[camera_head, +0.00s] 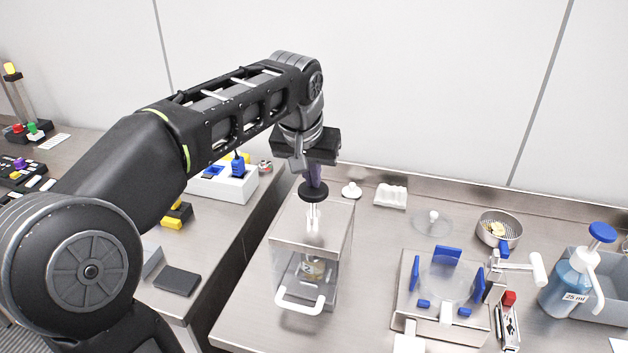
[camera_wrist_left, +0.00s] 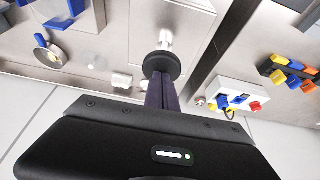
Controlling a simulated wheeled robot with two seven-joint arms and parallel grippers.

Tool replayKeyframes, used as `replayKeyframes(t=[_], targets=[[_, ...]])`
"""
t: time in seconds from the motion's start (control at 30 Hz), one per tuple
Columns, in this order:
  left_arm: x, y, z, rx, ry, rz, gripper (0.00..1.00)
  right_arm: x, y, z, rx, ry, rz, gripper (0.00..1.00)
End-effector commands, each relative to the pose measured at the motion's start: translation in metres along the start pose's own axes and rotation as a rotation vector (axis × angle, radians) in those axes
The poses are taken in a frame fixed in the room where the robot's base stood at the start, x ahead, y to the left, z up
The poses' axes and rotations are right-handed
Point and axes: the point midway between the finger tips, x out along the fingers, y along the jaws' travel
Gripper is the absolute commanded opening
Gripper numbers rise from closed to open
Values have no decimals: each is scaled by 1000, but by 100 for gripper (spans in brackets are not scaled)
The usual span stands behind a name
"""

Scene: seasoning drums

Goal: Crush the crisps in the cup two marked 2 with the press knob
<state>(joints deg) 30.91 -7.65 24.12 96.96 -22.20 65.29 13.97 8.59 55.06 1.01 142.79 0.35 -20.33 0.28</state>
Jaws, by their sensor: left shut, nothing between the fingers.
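The press is a clear box (camera_head: 343,240) with a white front handle (camera_head: 300,302). Its round black press knob (camera_head: 313,193) sits on a metal stem above the box, and it also shows in the wrist view (camera_wrist_left: 161,62). A small cup (camera_head: 313,268) stands inside the box under the stem; I cannot read a mark on it, and its contents are unclear. My left gripper (camera_head: 315,181) is shut and empty, pointing down with its purple fingers right over the knob. Whether the fingertips touch the knob I cannot tell. My right gripper is out of view.
To the right stand a clear-plated fixture with blue blocks (camera_head: 446,256), a round metal sieve (camera_head: 499,228) and a blue-capped pump bottle (camera_head: 566,285). A white box with blue parts (camera_head: 232,184) is on the left table, across a gap. Bare counter lies before the press.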

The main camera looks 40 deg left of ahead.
Motion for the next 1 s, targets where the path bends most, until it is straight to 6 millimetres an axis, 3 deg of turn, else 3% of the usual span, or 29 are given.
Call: replayKeyframes(t=[0.57,1.0], targets=[[30,0,13,1,-3,0,0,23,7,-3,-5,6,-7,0],[13,0,6,0,-3,0,0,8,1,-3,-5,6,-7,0]])
